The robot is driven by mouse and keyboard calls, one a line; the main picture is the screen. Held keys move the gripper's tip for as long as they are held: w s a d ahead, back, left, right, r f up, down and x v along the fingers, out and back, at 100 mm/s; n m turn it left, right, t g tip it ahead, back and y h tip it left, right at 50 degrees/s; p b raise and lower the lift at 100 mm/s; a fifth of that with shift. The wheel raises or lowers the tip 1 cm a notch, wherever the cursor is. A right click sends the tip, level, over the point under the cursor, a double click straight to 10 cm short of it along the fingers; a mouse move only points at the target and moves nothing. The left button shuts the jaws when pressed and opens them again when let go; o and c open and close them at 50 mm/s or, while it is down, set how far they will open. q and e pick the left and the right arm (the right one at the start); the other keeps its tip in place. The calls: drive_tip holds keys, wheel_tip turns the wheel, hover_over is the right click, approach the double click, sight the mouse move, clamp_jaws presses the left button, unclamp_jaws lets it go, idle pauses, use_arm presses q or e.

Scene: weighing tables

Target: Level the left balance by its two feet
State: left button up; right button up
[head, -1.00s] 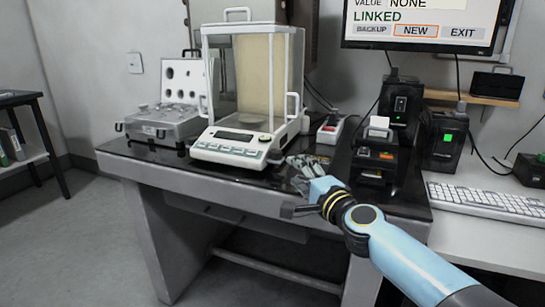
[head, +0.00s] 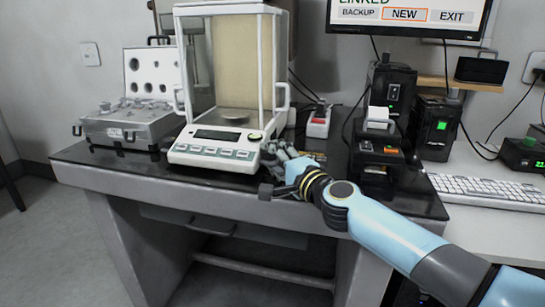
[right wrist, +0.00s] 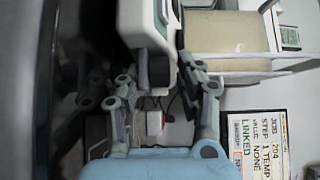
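The left balance (head: 212,153) is white with a glass draft shield, a small display and a row of keys, and stands on the dark table top. My right gripper (head: 276,152) is at its front right corner, close beside the base. In the right wrist view, a short dark round part, apparently a foot (right wrist: 158,69), shows under the balance's corner (right wrist: 145,25). My right gripper's fingers (right wrist: 158,78) are spread to either side of it, with gaps visible. The other foot cannot be made out. My left gripper is out of view.
An open weight case (head: 130,128) stands left of the balance. A red-and-white switch box (head: 319,122) and a small dark printer (head: 378,150) stand to the right. The monitor (head: 410,14) reads LINKED.

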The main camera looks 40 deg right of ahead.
clamp_jaws()
drive_tip(key=m+h+p, duration=0.1)
drive_tip(key=h+p, duration=0.1)
drive_tip(key=m+h+p, duration=0.1)
drive_tip(key=h, duration=0.1)
drive_tip(key=shift+a+r+m+g+p, duration=0.3)
drive_tip(key=shift+a+p, duration=0.05)
drive_tip(key=shift+f+m+g+h+p, duration=0.2)
drive_tip(key=shift+m+g+h+p, duration=0.2)
drive_tip(key=shift+m+h, duration=0.45)
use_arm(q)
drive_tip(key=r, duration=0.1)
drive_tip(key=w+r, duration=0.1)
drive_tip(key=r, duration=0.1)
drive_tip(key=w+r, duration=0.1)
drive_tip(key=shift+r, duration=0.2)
use_arm(e)
drive_tip(key=shift+h, duration=0.35)
drive_tip(key=shift+o, duration=1.3)
unclamp_jaws()
drive_tip(key=shift+w+f, duration=0.1)
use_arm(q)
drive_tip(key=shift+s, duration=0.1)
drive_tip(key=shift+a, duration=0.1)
